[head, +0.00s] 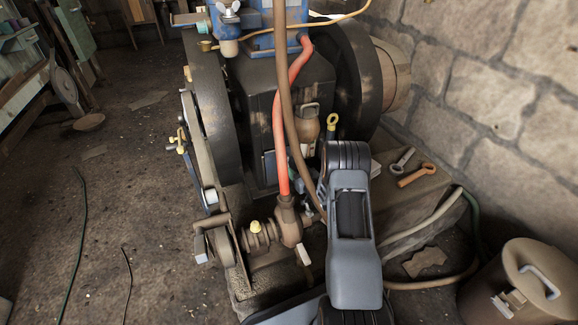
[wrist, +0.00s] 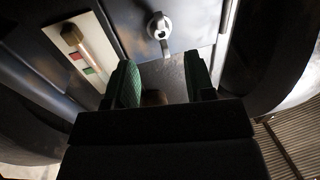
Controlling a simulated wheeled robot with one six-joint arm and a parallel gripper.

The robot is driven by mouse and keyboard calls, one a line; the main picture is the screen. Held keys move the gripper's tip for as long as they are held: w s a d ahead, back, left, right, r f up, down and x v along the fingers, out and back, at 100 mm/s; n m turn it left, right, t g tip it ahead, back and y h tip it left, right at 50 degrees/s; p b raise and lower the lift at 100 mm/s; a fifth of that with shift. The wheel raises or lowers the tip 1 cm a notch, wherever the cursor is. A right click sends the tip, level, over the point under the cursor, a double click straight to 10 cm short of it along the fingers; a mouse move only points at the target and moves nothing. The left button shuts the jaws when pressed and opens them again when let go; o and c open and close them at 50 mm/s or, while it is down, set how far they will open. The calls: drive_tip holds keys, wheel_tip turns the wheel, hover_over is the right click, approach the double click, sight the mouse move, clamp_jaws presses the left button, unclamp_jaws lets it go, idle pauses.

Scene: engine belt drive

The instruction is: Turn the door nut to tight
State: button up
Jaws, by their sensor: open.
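In the wrist view, a grey metal fitting with a round eye, which looks like the door nut (wrist: 159,29), sits on a dark flat panel (wrist: 195,22). My gripper (wrist: 164,82) is open, with its two green-padded fingers apart below the fitting in the picture. Neither finger touches the fitting. A small brownish shape shows low between the fingers; I cannot tell what it is. In the head view my arm reaches toward the engine (head: 262,95), and my gripper and the nut cannot be made out there.
In the head view, a red hose (head: 281,130) and a brown hose run down the engine front.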

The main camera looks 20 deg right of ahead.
sight(287, 161)
drive_tip(key=shift+w+a+b, duration=0.15)
drive_tip(key=shift+w+b, duration=0.2)
drive_tip(key=shift+w, duration=0.6)
drive_tip(key=shift+w+a+b, duration=0.2)
drive_tip(key=shift+w+b, duration=0.1)
drive_tip(key=shift+w, duration=0.7)
drive_tip(key=shift+w+a+b, duration=0.15)
drive_tip(key=shift+w+b, duration=0.2)
drive_tip(key=shift+w, duration=0.6)
